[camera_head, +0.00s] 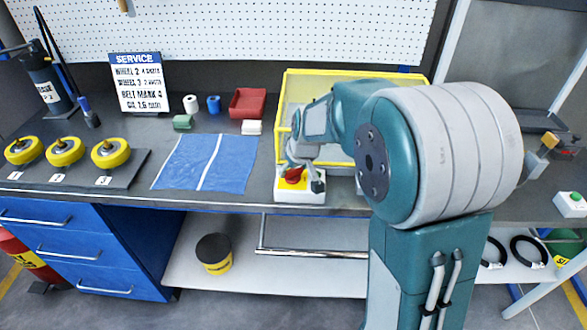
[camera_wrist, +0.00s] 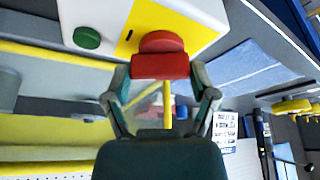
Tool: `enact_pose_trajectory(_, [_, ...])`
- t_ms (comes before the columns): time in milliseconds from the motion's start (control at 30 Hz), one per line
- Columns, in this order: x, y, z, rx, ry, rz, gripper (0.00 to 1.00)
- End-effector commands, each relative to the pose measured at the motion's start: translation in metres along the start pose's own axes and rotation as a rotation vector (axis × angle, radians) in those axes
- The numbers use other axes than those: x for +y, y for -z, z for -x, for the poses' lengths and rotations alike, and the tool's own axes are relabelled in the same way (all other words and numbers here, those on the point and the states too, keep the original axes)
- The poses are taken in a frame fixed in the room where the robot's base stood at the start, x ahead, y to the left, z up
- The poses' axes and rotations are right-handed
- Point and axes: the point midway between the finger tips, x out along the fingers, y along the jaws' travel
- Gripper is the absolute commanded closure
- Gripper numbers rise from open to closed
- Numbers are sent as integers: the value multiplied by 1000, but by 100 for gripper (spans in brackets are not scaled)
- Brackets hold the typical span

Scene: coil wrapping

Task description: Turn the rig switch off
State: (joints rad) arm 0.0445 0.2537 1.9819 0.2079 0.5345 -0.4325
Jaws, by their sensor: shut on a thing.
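The rig switch is a white box (camera_head: 300,196) at the front edge of the bench, below the yellow-framed enclosure. It has a red knob (camera_head: 293,176) on a yellow plate. In the wrist view the red knob (camera_wrist: 160,64) stands out from the yellow plate (camera_wrist: 150,27), with a round green button (camera_wrist: 87,38) beside it. My gripper (camera_wrist: 162,76) has a finger on either side of the red knob's bar and is shut on it. In the head view my gripper (camera_head: 302,172) partly covers the switch.
The yellow-framed enclosure (camera_head: 284,112) stands right behind the switch. A blue mat (camera_head: 207,163) lies to its left, with several yellow wheels (camera_head: 64,152) farther left. A red bin (camera_head: 248,103) stands behind. Another white box with a green button (camera_head: 571,203) is at far right.

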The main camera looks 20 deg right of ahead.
Motion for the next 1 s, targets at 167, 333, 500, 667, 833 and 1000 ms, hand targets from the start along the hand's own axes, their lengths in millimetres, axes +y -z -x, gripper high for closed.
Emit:
enact_pose_trajectory(167, [1, -1, -1, -4, 59, 135, 73])
enact_pose_trajectory(333, [1, 0, -2, -4, 119, 279, 73])
enact_pose_trajectory(500, [1, 0, -2, -4, 181, 429, 73])
enact_pose_trajectory(667, [2, 0, -2, -5, 239, 569, 73])
enact_pose_trajectory(833, [1, 1, -3, -5, 295, 705, 73])
enact_pose_trajectory(1000, [1, 1, -2, -4, 340, 816, 73])
